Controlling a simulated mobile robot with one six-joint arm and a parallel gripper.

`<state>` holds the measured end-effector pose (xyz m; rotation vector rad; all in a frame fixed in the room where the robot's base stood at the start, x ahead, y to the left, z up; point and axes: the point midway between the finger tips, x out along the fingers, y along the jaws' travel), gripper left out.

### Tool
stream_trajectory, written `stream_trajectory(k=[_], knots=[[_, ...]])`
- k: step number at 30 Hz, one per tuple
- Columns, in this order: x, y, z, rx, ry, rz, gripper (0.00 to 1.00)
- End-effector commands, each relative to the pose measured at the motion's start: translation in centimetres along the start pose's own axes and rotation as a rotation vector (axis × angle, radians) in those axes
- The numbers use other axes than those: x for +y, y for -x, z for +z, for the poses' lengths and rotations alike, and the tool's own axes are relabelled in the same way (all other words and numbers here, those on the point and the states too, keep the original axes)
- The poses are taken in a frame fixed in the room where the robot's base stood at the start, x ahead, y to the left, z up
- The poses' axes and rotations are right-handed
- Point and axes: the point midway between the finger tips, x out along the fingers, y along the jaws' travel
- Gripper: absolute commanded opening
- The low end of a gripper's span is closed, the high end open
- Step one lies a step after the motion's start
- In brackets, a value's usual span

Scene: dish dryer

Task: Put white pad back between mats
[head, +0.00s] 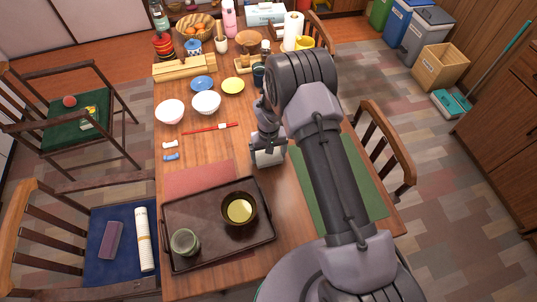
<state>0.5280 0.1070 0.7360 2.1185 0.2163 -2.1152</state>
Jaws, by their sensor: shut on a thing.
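My gripper (268,163) is over the table between the reddish mat (190,180) and the green mat (352,178). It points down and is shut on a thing. A pale, whitish block shape shows at its end; this looks like the white pad, but I cannot clearly tell pad from gripper body. The fingertips are hidden from this view, and I cannot tell whether the held thing touches the table. The reddish mat lies to the left, partly under a dark tray. The green mat lies to the right, partly hidden behind my arm.
The dark tray (188,250) holds a bowl (239,209) and a green cup (185,242). Chairs stand on both sides. Bare wood lies between the mats.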

Motion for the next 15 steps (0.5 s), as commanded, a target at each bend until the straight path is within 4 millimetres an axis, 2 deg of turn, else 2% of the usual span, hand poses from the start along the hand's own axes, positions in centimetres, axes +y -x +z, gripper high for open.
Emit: stream_trajectory(k=[2,3,4,11,13,15], knots=[[0.0,-0.4,0.0,0.000,0.000,0.000,0.52],[0.0,-0.3,0.0,0.000,0.000,0.000,0.94],[0.0,-0.3,0.0,0.000,0.000,0.000,1.00],[0.0,-0.1,0.0,0.000,-0.001,0.000,1.00],[0.0,0.7,0.0,0.001,-0.001,0.000,1.00],[0.0,2.2,-0.1,0.002,-0.001,0.000,1.00]])
